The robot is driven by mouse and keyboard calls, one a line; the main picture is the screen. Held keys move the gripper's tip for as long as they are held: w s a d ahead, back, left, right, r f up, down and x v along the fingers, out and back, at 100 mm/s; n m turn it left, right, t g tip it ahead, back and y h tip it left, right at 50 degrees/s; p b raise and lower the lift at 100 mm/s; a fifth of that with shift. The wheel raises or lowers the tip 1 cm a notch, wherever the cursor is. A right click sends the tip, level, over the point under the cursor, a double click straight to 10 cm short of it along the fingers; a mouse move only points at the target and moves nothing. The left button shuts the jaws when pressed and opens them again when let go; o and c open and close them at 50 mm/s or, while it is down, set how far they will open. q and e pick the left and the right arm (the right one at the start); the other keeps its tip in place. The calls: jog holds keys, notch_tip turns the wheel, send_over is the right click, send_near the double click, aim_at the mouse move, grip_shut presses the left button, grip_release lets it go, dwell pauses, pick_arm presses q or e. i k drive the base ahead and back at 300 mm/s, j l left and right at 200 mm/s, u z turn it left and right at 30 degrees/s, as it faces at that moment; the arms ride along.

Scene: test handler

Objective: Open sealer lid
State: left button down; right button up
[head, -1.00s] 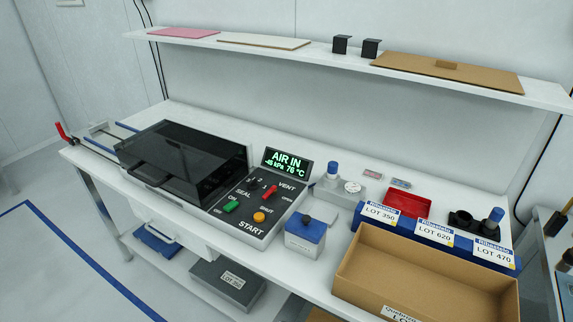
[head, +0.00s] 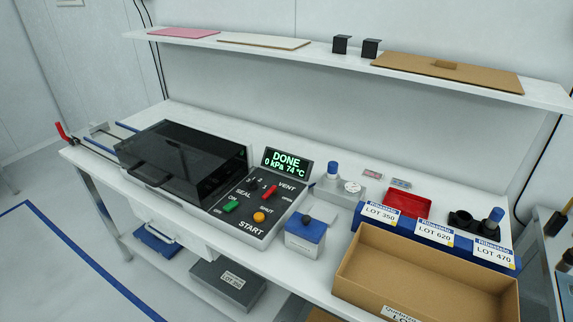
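The sealer stands on the left half of the white bench. Its dark see-through lid (head: 185,158) is down over the chamber, with a black handle (head: 148,175) along the front edge. The control panel (head: 250,208) is to the right of the lid, with a green SEAL switch, a red VENT lever (head: 270,192) and an orange START button (head: 259,217). The display (head: 286,161) reads DONE, 0 kPa, 74 °C. Neither of my grippers shows in the head view.
A blue-topped box (head: 305,237) stands right of the panel. An open cardboard box (head: 345,262) fills the front right. Behind it are blue LOT bins (head: 434,237) and a red tray (head: 407,203). A shelf (head: 345,60) runs above the bench. A red-handled lever (head: 63,132) is at the left end.

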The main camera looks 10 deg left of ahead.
aim_at(195, 166)
jog(key=u, duration=1.25)
